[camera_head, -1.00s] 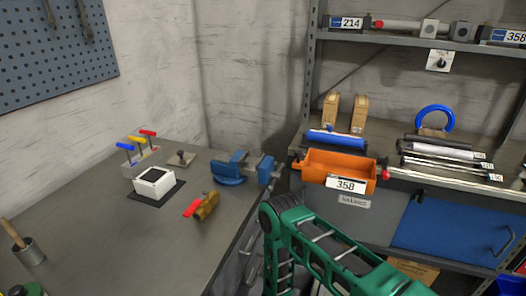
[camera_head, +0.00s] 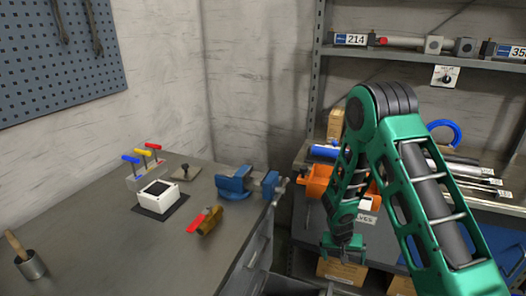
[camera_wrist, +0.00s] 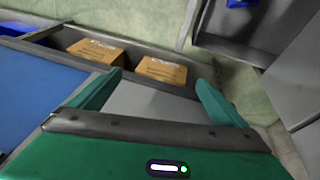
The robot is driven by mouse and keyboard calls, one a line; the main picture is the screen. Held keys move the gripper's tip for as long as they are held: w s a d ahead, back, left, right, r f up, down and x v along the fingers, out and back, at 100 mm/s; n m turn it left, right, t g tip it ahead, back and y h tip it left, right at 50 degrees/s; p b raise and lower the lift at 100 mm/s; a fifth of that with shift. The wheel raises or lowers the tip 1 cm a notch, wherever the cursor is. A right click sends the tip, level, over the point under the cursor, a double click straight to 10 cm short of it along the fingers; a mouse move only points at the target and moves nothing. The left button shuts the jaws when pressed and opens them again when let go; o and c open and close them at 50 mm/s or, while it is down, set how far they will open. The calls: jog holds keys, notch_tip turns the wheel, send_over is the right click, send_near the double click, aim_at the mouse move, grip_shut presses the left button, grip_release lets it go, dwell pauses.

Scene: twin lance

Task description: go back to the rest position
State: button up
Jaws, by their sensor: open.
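My green arm is raised and folded in the head view, with its elbow high in front of the shelf unit. My gripper (camera_head: 343,246) hangs from it, pointing down, in front of the lower part of the shelf unit. In the wrist view my gripper (camera_wrist: 152,97) has its two green fingers spread wide apart. Nothing is between the fingers. My arm partly hides the orange bin (camera_head: 317,186) on the shelf.
The workbench (camera_head: 115,235) on the left carries a blue vise (camera_head: 236,182), a brass valve with red handle (camera_head: 207,221) and a white box (camera_head: 159,194). Cardboard boxes (camera_wrist: 161,70) lie low in the shelf unit. A blue panel (camera_wrist: 38,90) is at left in the wrist view.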

jog(key=s+d+r+m+g, duration=0.1)
jog(key=s+d+r, duration=0.55)
jog(key=r, duration=0.35)
jog(key=s+d+r+m+g, duration=0.1)
jog(key=s+d+r+m, duration=0.1)
jog(key=s+d+r, duration=0.6)
jog(key=s+a+r+y, duration=0.1)
jog(key=s+a+r, duration=0.1)
jog(key=s+r, duration=0.7)
jog(key=s+a+r+y, duration=0.2)
jog(key=s+r, duration=0.6)
jog(key=s, duration=0.5)
jog(key=shift+r+g, duration=0.3)
jog(key=shift+r, duration=0.05)
